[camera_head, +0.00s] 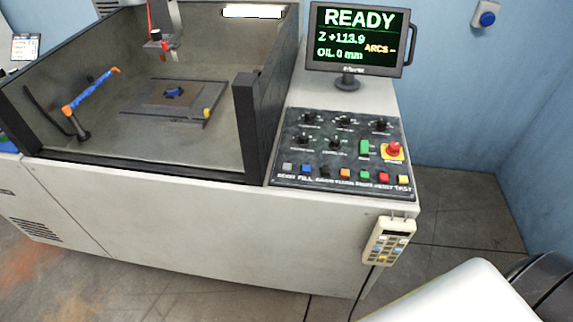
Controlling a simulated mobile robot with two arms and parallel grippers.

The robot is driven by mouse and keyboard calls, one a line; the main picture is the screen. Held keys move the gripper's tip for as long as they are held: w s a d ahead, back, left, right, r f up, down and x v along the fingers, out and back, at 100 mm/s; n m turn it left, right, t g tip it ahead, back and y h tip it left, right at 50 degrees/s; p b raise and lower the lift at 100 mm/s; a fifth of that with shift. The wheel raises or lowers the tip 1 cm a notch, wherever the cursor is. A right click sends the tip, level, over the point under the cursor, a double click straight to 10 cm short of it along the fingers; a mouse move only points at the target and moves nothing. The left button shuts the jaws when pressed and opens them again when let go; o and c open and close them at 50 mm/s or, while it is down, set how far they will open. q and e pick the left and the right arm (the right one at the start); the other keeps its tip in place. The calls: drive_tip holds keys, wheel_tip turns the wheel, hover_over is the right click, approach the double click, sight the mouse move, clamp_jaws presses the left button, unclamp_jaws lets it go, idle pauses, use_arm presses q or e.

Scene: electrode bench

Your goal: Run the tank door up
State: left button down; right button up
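The open tank (205,60) of the machine is at the upper left. A dark rail (140,167) runs along its low front edge, well below the top of the dark corner post (246,125); the tank's inside is in plain view over it. The control panel (325,155) right of the tank has a row of coloured buttons, among them a grey one (287,167) at the left end and a blue one (306,169) beside it. The labels are small; the blue one's seems to read FILL. Neither gripper is in view; a white part of my arm (455,298) shows at the bottom right.
A monitor (358,40) reads READY, Z +113.9, OIL 0 mm. A red emergency knob (393,149) stands on the panel. A corded hand pendant (389,241) hangs on the machine's front right corner. Inside the tank are a plate with a blue piece (174,92) and an orange-blue hose (90,92).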

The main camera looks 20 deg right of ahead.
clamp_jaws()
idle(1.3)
